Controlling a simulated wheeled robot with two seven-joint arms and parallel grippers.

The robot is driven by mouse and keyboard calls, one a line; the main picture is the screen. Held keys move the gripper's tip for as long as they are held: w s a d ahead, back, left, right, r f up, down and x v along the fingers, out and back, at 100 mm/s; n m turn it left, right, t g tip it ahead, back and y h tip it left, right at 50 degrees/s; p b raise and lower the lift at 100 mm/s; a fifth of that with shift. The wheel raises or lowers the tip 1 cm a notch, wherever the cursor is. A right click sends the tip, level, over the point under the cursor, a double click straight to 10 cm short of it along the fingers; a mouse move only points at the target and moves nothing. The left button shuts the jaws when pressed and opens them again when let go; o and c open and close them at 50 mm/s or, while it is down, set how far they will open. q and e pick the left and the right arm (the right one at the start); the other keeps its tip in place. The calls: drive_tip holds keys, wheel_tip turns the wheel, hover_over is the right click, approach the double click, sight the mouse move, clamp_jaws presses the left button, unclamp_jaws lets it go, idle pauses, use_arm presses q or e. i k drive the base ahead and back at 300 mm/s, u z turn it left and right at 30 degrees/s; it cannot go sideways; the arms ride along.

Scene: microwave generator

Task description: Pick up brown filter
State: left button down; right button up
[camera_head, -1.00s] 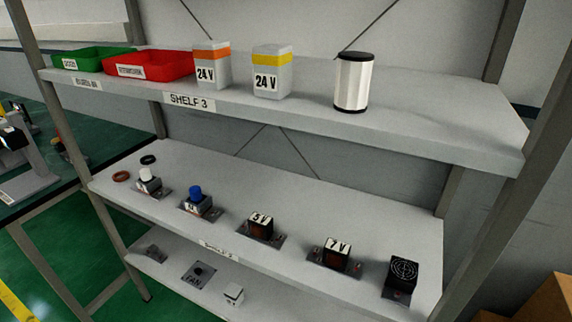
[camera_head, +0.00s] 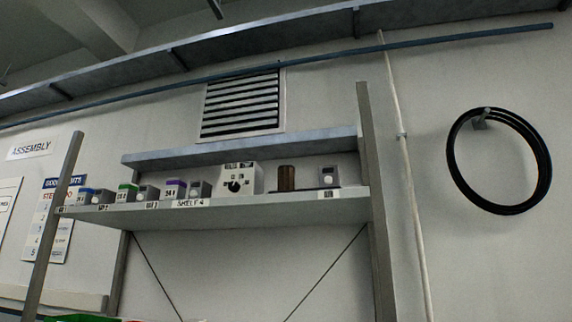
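A brown upright cylinder (camera_head: 286,178), which looks like the brown filter, stands on the shelf labelled SHELF 4 (camera_head: 240,208). It is right of the white box with a black dial (camera_head: 241,178) and left of a small grey unit with a round white face (camera_head: 328,176). Nothing touches it from above. Neither of my grippers shows in the head view.
Several small grey units with coloured tops (camera_head: 122,193) line the left part of the shelf. A narrow upper ledge (camera_head: 300,141) runs above them. Metal posts (camera_head: 376,200) bound the rack. A black coiled hose (camera_head: 452,160) hangs on the wall at right.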

sight(286, 180)
drive_tip(key=u, duration=0.55)
drive_tip(key=i, duration=0.4)
drive_tip(key=u, duration=0.3)
